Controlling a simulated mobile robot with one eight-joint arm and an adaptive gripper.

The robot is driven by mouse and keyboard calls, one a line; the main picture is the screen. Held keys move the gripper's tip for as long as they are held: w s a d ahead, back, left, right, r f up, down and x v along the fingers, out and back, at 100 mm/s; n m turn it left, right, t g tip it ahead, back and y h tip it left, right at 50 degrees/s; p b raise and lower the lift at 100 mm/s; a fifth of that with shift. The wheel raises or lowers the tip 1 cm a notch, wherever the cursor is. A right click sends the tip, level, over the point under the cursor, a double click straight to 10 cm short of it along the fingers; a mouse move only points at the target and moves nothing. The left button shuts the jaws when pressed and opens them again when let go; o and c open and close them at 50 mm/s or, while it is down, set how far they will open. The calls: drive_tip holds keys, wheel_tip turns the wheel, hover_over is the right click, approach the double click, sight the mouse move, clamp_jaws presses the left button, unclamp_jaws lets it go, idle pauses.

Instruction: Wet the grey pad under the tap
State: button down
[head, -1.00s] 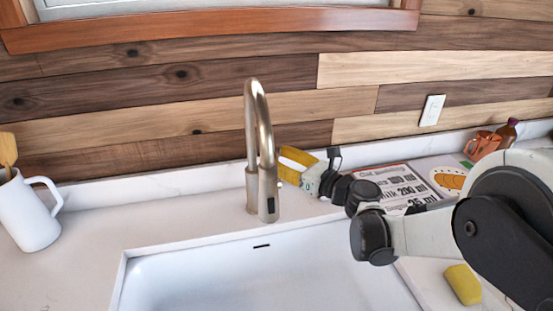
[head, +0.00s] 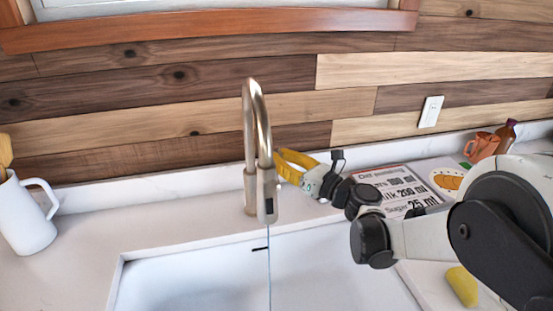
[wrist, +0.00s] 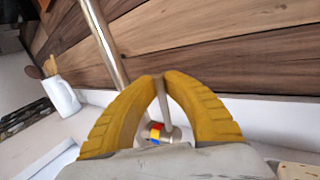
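The tap (head: 258,140) stands behind the sink (head: 200,285), and a thin blue stream of water (head: 269,265) runs from its spout into the basin. My gripper (head: 278,163) is at the tap's right side; its yellow fingers show there partly behind the spout. In the wrist view, my gripper (wrist: 159,77) has its fingertips close together around the upper end of the slim tap lever (wrist: 164,104). Red and blue marks show at the lever's base. I do not see a grey pad in either view.
A yellow sponge (head: 462,286) lies on the counter right of the sink, below my arm. A recipe sheet (head: 395,188), a copper mug (head: 482,146) and a brown bottle (head: 506,136) are at the back right. A white jug (head: 25,215) stands at the left.

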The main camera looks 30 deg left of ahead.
drive_tip(key=c, duration=1.5)
unclamp_jaws()
drive_tip(key=shift+o, duration=0.2)
drive_tip(key=v, duration=1.2)
drive_tip(key=s+d+f+n+h, duration=0.1)
drive_tip(key=s+d+n+h, duration=0.5)
drive_tip(key=d, duration=0.6)
drive_tip(key=s+d+f+n+t+h, duration=0.1)
drive_tip(key=s+d+n+h, duration=0.5)
drive_tip(key=d, duration=0.6)
drive_tip(key=s+d+f+n+t+h, duration=0.1)
drive_tip(key=s+d+n+h, duration=0.4)
drive_tip(key=d+n, duration=0.5)
drive_tip(key=s+d+f, duration=0.1)
drive_tip(key=s+d, duration=0.1)
drive_tip(key=shift+s+d+f+h, duration=0.15)
drive_tip(key=shift+d+h, duration=0.25)
